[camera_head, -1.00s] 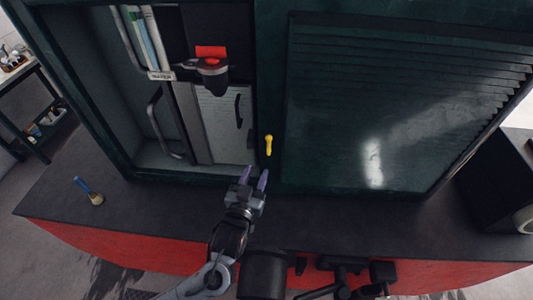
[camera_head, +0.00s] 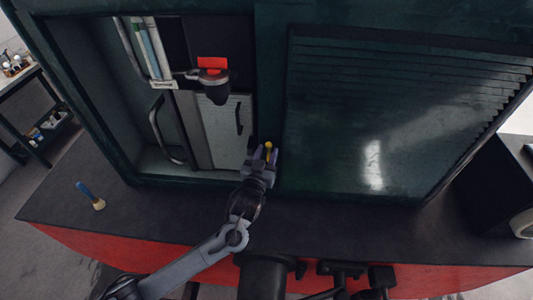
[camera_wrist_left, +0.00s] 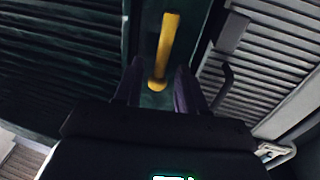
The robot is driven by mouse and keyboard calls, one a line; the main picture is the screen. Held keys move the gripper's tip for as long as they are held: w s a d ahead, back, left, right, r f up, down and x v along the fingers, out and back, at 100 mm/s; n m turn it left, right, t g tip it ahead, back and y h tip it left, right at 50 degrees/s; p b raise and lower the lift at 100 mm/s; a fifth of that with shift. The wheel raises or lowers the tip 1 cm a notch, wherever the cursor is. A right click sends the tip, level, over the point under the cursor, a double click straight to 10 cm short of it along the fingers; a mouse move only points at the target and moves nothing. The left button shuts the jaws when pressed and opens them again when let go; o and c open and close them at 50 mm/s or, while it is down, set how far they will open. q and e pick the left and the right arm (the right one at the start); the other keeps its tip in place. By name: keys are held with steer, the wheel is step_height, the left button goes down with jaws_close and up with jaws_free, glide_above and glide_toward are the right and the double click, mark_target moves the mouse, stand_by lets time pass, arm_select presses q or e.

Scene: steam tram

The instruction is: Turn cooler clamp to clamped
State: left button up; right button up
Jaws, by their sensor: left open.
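The yellow handle (camera_head: 268,147), which I take to be the cooler clamp, is on the dark green post between the open compartment and the louvred panel. In the left wrist view the yellow handle (camera_wrist_left: 166,50) runs lengthwise, its rounded near end between my fingers. My left gripper (camera_head: 265,155) is open, with one purple finger on each side of the handle's lower part. In the left wrist view the left gripper (camera_wrist_left: 158,88) shows gaps beside the handle; I cannot tell whether either finger touches it. My right gripper is not in view.
The louvred panel (camera_head: 400,120) is right of the handle. The open compartment at left holds a grey panel (camera_head: 228,130) and a red-topped black fitting (camera_head: 213,75). A blue-handled brush (camera_head: 90,195) lies on the dark ledge (camera_head: 150,215), which is otherwise mostly clear.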

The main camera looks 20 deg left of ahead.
arm_select(q)
steer(key=shift+c, duration=0.4)
jaws_close()
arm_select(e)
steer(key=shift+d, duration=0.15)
